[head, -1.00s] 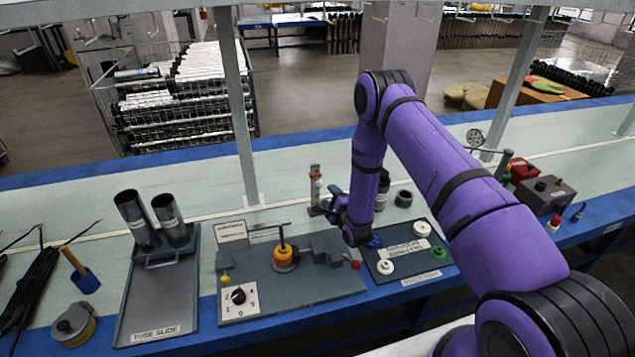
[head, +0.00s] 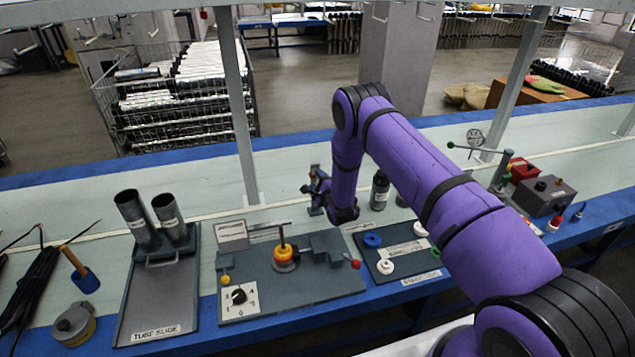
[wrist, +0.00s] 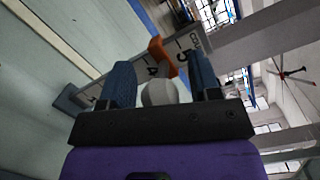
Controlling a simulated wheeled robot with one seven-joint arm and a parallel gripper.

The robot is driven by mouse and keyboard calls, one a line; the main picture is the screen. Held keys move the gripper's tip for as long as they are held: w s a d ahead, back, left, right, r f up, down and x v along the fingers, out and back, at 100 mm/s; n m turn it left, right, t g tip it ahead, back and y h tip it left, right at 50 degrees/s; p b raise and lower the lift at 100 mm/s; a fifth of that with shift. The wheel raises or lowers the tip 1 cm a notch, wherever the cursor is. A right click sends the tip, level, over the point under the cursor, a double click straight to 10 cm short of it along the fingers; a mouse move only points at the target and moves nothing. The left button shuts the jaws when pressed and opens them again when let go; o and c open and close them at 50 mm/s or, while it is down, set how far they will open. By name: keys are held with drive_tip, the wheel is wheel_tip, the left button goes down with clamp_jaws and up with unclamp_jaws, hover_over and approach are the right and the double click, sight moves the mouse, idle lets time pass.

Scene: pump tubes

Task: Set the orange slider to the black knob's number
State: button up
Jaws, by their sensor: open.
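The orange slider (wrist: 158,48) sits on an upright grey scale in the wrist view, close to the numbers 4 and 5; its exact reading is unclear. A rounded pale grey handle (wrist: 160,92) shows in front of it. My gripper (wrist: 160,75) is open, with one blue finger on each side of this handle; I cannot tell whether either touches it. In the head view my gripper (head: 317,190) is at the scale's stand and mostly hides it. The black knob (head: 239,296) is on a white numbered dial at the board's front left. Its pointed-to number is too small to read.
The grey board (head: 300,296) carries an orange ring on a post and grey blocks. Right of it, a dark plate (head: 408,270) holds blue, white and green knobs. A black bottle (head: 380,192) stands just right of my gripper. A tube slide (head: 160,300) is at left.

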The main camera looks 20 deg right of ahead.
drive_tip(key=shift+w, duration=0.1)
clamp_jaws()
wheel_tip(320, 180, down, 10)
drive_tip(key=shift+r, duration=0.1)
idle(0.4)
unclamp_jaws()
